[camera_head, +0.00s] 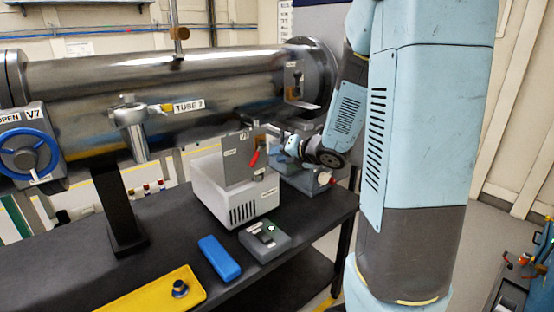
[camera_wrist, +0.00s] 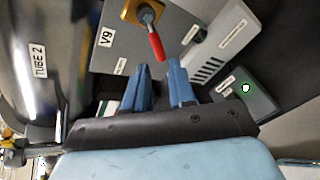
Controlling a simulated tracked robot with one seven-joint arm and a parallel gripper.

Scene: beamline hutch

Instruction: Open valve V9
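Valve V9 is a grey panel (camera_head: 238,168) with a short red lever (camera_head: 254,158), which hangs down at a slight tilt in the head view. In the wrist view the V9 panel (camera_wrist: 122,42) and the red lever (camera_wrist: 156,46) on its brass-coloured mount (camera_wrist: 143,12) show at the top. My gripper (camera_wrist: 156,66) has two blue fingers, spread apart with nothing between them lower down. The lever's free end is at the gap between the fingertips; I cannot tell whether it touches. In the head view my arm hides most of the gripper.
A steel tube (camera_head: 90,95) labelled TUBE 2 runs above the bench. Valve V7 with a blue handwheel (camera_head: 28,155) is at left. A white vented box (camera_head: 232,200), a grey control box (camera_head: 265,238), a blue case (camera_head: 219,258) and a yellow tray (camera_head: 140,297) are on the black bench (camera_head: 160,250).

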